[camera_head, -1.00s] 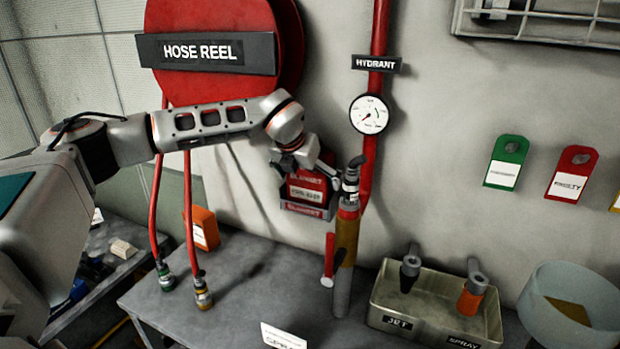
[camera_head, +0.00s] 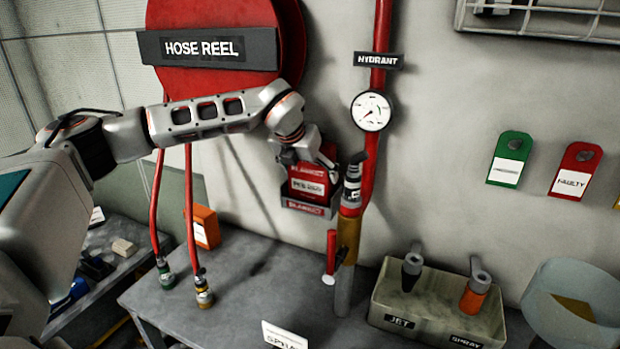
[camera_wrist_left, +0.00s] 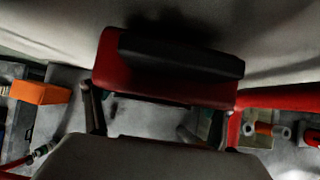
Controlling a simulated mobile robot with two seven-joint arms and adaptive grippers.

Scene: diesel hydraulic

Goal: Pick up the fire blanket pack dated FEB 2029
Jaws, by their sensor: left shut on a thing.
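A red fire blanket pack (camera_head: 307,182) with a white date label stands at the wall holder marked BLANKET (camera_head: 306,208). Its date is too blurred to read surely. My left gripper (camera_head: 310,160) is shut on the pack from above. In the left wrist view the red pack (camera_wrist_left: 112,72) lies between the fingers of my left gripper (camera_wrist_left: 158,112), with a dark block along its far side. The pack's lower part is hidden by the holder front. My right gripper is not in view.
The red hydrant pipe (camera_head: 380,28) and a nozzle (camera_head: 352,182) stand close right of the pack. The hose reel (camera_head: 215,88) is above left, with hoses hanging down. The bench (camera_head: 245,290) below has free room; a tray (camera_head: 430,312) stands at right.

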